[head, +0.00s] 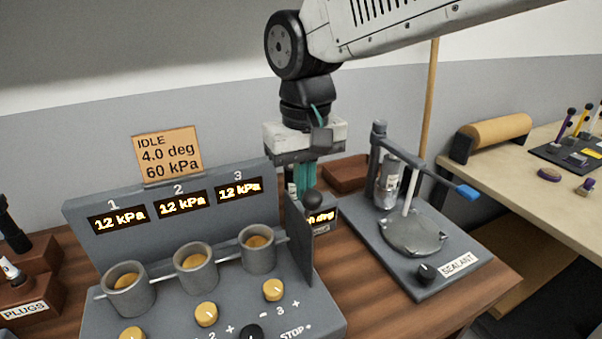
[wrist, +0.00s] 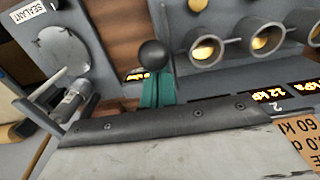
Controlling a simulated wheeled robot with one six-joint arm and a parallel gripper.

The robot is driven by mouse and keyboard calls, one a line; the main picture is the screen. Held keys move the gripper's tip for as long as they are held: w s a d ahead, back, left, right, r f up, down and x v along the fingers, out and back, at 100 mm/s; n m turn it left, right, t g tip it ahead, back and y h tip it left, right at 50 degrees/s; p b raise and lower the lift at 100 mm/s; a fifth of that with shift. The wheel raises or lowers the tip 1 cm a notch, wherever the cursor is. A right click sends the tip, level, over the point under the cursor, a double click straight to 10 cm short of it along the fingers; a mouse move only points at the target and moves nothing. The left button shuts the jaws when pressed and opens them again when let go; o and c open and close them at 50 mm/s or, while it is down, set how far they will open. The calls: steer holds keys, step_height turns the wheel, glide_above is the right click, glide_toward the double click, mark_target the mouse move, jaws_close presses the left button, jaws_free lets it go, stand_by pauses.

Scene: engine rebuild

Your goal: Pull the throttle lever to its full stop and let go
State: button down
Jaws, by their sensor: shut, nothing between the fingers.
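The knob also shows in the wrist view (wrist: 153,54), just beyond my fingertips. My gripper (head: 304,194) points down behind the knob, its teal fingers shut with nothing between them. The fingers also show in the wrist view (wrist: 157,92). I cannot tell whether they touch the knob or lever. The lever's stem is mostly hidden. A small amber display (head: 320,217) by the lever ends in "deg"; its number is partly covered.
The console (head: 85,215) has three cups and three displays reading 12 kPa. A card (head: 168,155) reads IDLE, 4.0 deg, 60 kPa. A sealant stand (head: 455,240) with a blue-tipped handle stands right of the lever. A brown block (head: 345,174) lies behind. Bare wood lies between console and stand.

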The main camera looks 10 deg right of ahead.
steer(key=shift+s, duration=0.2)
steer(key=shift+s+d+f, duration=0.15)
steer(key=shift+s+d, duration=0.05)
steer(key=shift+s, duration=0.3)
steer(key=shift+s+d+f, duration=0.1)
steer(key=shift+s+d, duration=0.05)
steer(key=shift+s, duration=0.35)
steer(key=shift+s+d+f, duration=0.15)
steer(key=shift+s+f, duration=0.1)
steer(key=shift+s, duration=0.3)
steer(key=shift+s+d+f, duration=0.15)
steer(key=shift+s+f, duration=0.1)
steer(key=shift+s, duration=0.25)
steer(key=shift+s+d+f, duration=0.15)
steer(key=shift+s+f, duration=0.2)
steer(key=shift+s, duration=0.15)
steer(key=shift+s+d+f, duration=0.15)
steer(key=shift+s+f, duration=0.15)
steer(key=shift+s, duration=0.15)
